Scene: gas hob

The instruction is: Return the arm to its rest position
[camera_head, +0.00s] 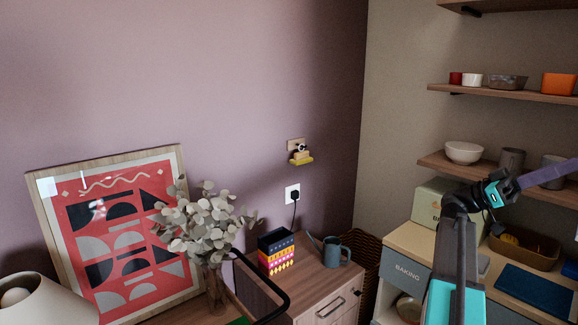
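My arm rises at the lower right of the head view, dark with teal parts. It bends at a teal joint, and a purple-grey part runs on to the right edge of the picture. I cannot make out any gripper fingers, so my gripper's state and anything it may hold are hidden from me. No gas hob shows in this view.
Behind my arm stand a wooden counter (408,238) with a drawer marked BAKING (407,272), a basket (527,247) and a dark blue board (535,290). Shelves with bowls hang above. Left are a cabinet (310,283), watering can (333,252), plant (205,225) and framed print (120,235).

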